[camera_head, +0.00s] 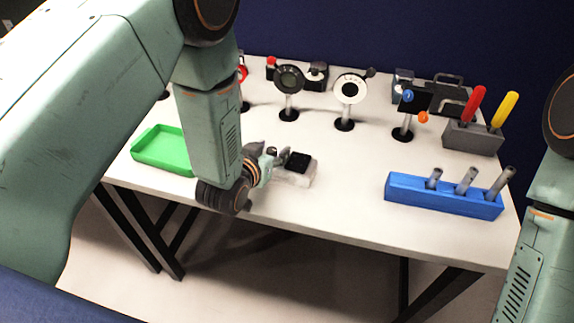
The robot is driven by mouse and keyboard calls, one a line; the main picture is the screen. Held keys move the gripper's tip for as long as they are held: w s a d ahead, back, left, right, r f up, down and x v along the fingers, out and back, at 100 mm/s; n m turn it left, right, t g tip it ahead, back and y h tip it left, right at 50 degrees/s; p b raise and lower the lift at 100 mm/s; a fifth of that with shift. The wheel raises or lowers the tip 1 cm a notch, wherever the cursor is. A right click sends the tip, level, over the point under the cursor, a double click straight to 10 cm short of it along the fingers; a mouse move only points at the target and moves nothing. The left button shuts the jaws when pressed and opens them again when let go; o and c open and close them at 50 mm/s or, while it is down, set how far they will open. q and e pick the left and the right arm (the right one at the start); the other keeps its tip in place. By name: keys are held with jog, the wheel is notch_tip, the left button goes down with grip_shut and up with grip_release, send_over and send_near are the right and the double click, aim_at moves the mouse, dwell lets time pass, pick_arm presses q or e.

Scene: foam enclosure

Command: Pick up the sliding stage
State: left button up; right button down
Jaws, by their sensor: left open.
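A small block with a black top and a pale base (300,168), which looks like the sliding stage, sits on the white table near its front edge. My left gripper (277,156) is open at the block's left end, very close to it. I cannot tell whether the fingers touch it. Part of the block's left side is hidden by the gripper. My right arm shows at the right edge, but its gripper is out of view.
A green tray (150,147) lies left, partly behind my left arm. A blue block (440,196) with metal posts stands right. Behind it a grey holder (470,138) bears red- and yellow-handled tools. Several post-mounted optics, including a white-ringed one (350,89), stand along the back.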

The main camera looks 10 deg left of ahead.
pick_arm(q)
jog(key=shift+w+f, duration=0.15)
jog(key=shift+w, duration=0.1)
jog(key=shift+s+r, duration=0.2)
jog(key=shift+s, duration=0.05)
jog(key=shift+w+d, duration=0.15)
jog(key=c, duration=0.3)
jog(key=shift+w+f, duration=0.15)
jog(key=shift+f, duration=0.05)
jog(key=c, duration=0.3)
jog(key=shift+s+r, duration=0.15)
jog(key=shift+s, duration=0.05)
grip_shut()
jog(key=shift+w, duration=0.2)
